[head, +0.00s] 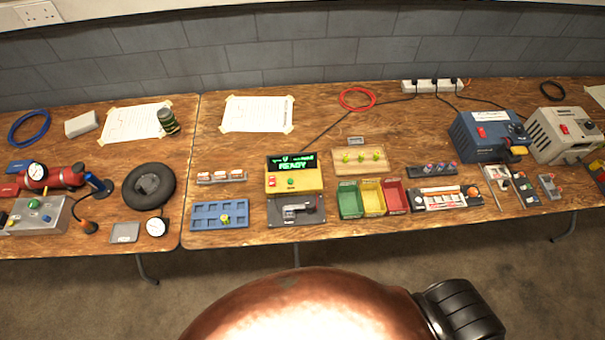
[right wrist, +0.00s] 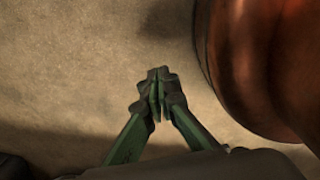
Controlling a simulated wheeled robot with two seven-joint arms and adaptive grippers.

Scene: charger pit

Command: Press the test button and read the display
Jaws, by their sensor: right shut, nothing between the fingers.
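The yellow tester (head: 312,182) stands on the right-hand table in the head view. Its dark display (head: 291,162) shows green text, with "READY" legible and a smaller line above it too small to read. A green button (head: 291,182) and a small red one are on its front face; I cannot tell which is the test button. A dark grey fixture (head: 297,210) lies directly in front of the tester. My right gripper (right wrist: 159,84) is shut and empty above the bare floor in the right wrist view, away from the tester. My left gripper is not in view.
A blue tray (head: 241,209) lies left of the fixture. Green, yellow and red bins (head: 350,214) stand to the right. A wooden block with yellow-green pieces (head: 349,169) is behind the bins. Blue and beige chargers (head: 478,148) stand far right. The table's front edge is near the fixture.

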